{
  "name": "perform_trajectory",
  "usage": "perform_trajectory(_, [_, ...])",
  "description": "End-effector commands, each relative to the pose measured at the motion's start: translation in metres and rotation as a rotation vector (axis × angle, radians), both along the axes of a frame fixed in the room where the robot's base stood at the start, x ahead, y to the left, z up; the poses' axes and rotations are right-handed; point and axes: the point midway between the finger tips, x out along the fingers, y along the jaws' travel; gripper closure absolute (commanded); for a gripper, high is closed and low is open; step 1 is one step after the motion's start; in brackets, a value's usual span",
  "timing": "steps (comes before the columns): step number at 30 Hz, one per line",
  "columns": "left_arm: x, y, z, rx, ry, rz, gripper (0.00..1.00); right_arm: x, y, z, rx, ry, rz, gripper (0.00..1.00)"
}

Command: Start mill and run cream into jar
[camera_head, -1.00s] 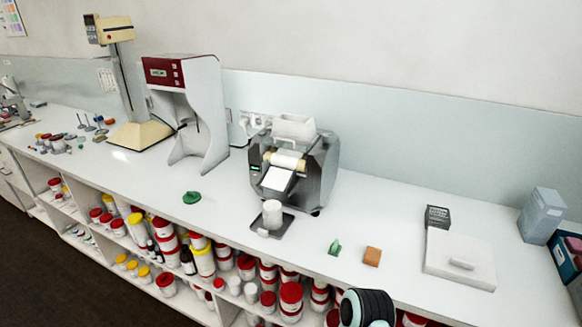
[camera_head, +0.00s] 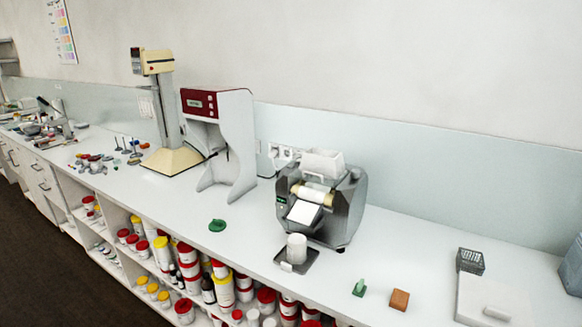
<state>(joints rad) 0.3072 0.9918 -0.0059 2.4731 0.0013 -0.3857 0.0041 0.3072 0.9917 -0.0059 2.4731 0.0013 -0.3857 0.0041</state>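The cream mill (camera_head: 345,212) stands on the white counter right of the middle, a grey machine with a white hopper (camera_head: 323,163) on top, rollers (camera_head: 312,193) and a white sloping apron (camera_head: 303,212) at its front. A small green display shows on its side. A white jar (camera_head: 297,247) stands upright on a dark square plate (camera_head: 283,262) in front of the mill, below the apron. I cannot see into the jar. Neither of my grippers is in the head view.
A green lid-like piece (camera_head: 217,225) lies left of the jar. A small green object (camera_head: 359,288) and an orange-brown block (camera_head: 399,299) lie to the right. A red-and-white machine (camera_head: 222,140) stands further left. Shelves of jars are below the counter.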

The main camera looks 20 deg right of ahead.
Motion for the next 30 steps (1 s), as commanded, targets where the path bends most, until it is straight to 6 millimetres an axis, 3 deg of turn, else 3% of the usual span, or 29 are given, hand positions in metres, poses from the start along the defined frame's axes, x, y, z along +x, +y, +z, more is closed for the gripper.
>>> perform_trajectory(2, [0.0, 0.0, 0.0, 0.0, 0.0, 0.0, 0.57, 0.0, 0.0, 0.0, 0.0, 0.0, 0.0, 0.4])
perform_trajectory(6, [0.0, 0.0, 0.0, 0.0, 0.0, 0.0, 0.57, 0.0, 0.0, 0.0, 0.0, 0.0, 0.0, 0.86])
perform_trajectory(8, [0.0, 0.0, 0.0, 0.0, 0.0, 0.0, 0.57, 0.0, 0.0, 0.0, 0.0, 0.0, 0.0, 1.0])
perform_trajectory(30, [0.0, 0.0, 0.0, 0.0, 0.0, 0.0, 0.57, 0.0, 0.0, 0.0, 0.0, 0.0, 0.0, 1.0])
